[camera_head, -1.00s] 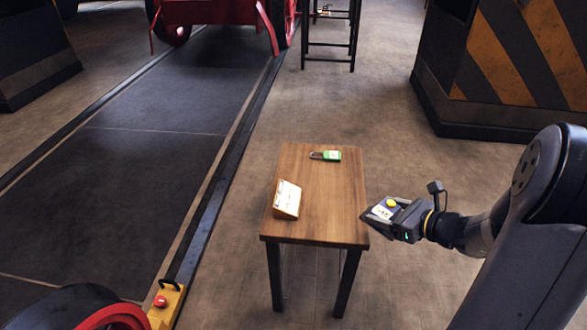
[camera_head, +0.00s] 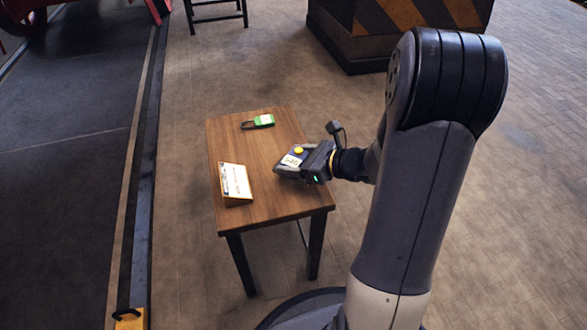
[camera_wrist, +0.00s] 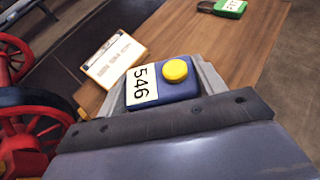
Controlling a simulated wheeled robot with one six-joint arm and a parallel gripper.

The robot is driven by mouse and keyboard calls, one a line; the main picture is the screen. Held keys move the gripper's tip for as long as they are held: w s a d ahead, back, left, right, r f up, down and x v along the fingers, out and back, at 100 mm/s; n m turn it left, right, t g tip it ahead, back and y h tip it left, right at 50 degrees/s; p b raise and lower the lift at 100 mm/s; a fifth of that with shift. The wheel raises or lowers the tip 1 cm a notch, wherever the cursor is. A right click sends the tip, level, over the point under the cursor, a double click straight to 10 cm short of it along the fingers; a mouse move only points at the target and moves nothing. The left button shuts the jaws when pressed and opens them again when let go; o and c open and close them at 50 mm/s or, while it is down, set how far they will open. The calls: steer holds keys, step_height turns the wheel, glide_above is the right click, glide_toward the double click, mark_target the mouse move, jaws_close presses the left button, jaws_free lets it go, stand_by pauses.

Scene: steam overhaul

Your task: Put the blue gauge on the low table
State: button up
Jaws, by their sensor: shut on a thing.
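The blue gauge (camera_wrist: 188,91) has a yellow round knob and a white label reading 546. My gripper (camera_head: 290,165) is shut on it, and the gauge also shows between the jaws in the head view (camera_head: 301,154). The low table (camera_head: 275,199) is a small wooden one with dark legs. My gripper holds the gauge over the right part of its top. I cannot tell whether the gauge touches the wood. The gauge's underside is hidden.
A green padlock-like tag (camera_head: 263,121) lies near the back edge. The middle of the tabletop is bare. A dark striped block (camera_head: 365,40) stands behind on the right.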

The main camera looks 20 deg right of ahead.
steer(key=shift+f+b, duration=0.4)
steer(key=shift+f, duration=0.9)
steer(key=shift+f, duration=0.15)
steer(key=o, duration=1.3)
steer(key=shift+c, duration=0.2)
steer(key=shift+r, duration=0.25)
steer(key=p+v, duration=0.4)
steer(key=v, duration=0.8)
steer(key=shift+f, duration=0.15)
